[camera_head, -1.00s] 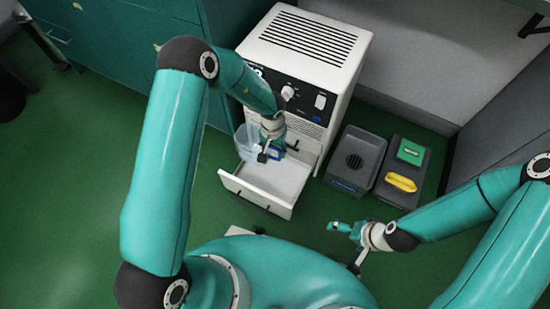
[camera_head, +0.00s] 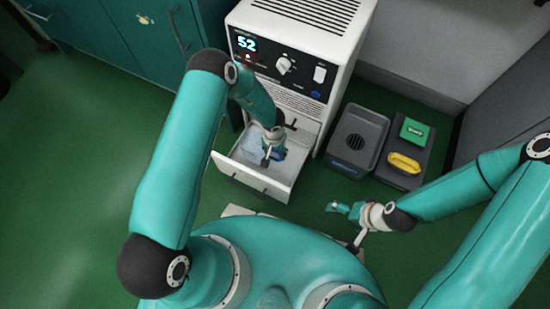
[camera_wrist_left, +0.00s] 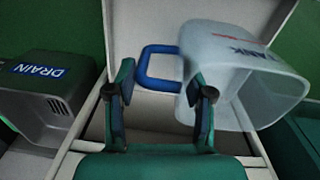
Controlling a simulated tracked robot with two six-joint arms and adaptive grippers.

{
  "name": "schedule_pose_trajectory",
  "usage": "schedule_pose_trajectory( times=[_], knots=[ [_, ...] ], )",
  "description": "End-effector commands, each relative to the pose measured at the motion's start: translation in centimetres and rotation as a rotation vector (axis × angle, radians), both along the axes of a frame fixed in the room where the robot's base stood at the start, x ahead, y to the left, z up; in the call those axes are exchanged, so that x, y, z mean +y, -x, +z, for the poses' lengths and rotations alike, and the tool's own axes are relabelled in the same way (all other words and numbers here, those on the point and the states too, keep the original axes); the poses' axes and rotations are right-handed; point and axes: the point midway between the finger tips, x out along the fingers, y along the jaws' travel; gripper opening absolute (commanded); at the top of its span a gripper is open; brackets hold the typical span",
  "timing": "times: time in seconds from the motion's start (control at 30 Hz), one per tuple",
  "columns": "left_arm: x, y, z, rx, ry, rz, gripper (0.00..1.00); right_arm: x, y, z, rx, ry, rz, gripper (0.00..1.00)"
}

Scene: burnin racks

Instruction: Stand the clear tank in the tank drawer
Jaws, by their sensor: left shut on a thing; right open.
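The clear tank (camera_head: 252,145), with a blue handle, is over or inside the open white tank drawer (camera_head: 240,180) of the white machine. I cannot tell whether it touches the drawer floor. The left wrist view shows the tank (camera_wrist_left: 235,75) with lettering on its side and the blue handle (camera_wrist_left: 158,84) between the fingers. My left gripper (camera_head: 268,157) is shut on the tank's handle; its fingers also show in the left wrist view (camera_wrist_left: 160,92). My right gripper (camera_head: 338,208) is open and empty over the floor, right of the drawer.
The white machine (camera_head: 300,60) stands behind the drawer with a lit "52" display, a knob and a switch. A dark grey drain box (camera_head: 358,135) stands on its right, beside a dark tray with a green block (camera_head: 415,131) and a yellow object (camera_head: 404,163). Green floor is clear at left.

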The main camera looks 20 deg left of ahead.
Motion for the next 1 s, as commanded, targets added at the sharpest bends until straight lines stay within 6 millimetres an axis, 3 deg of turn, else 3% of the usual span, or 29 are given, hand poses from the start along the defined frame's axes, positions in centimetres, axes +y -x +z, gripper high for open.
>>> schedule_pose_trajectory(
  times=[0.37, 0.77, 0.8, 0.93, 1.0],
  knots=[
    [0.1, 0.0, -4.3, 0.000, 0.000, 0.003, 0.00, 0.0, 0.0, -2.0, 0.000, 0.000, 0.000, 1.00],
    [0.1, 0.0, -4.7, 0.000, 0.000, 0.001, 0.00, 0.0, 0.0, -2.1, 0.000, 0.000, 0.000, 1.00],
    [0.0, 0.0, -4.6, 0.000, 0.000, 0.001, 0.57, 0.0, 0.0, -2.0, 0.000, 0.000, 0.000, 1.00],
    [0.0, 0.0, -4.6, 0.000, 0.000, 0.001, 0.77, 0.0, 0.0, -2.0, 0.000, 0.000, 0.000, 1.00],
    [0.0, 0.0, -4.6, 0.000, 0.000, 0.001, 0.77, 0.0, 0.0, -2.0, -0.001, 0.000, 0.000, 1.00]
  ],
)
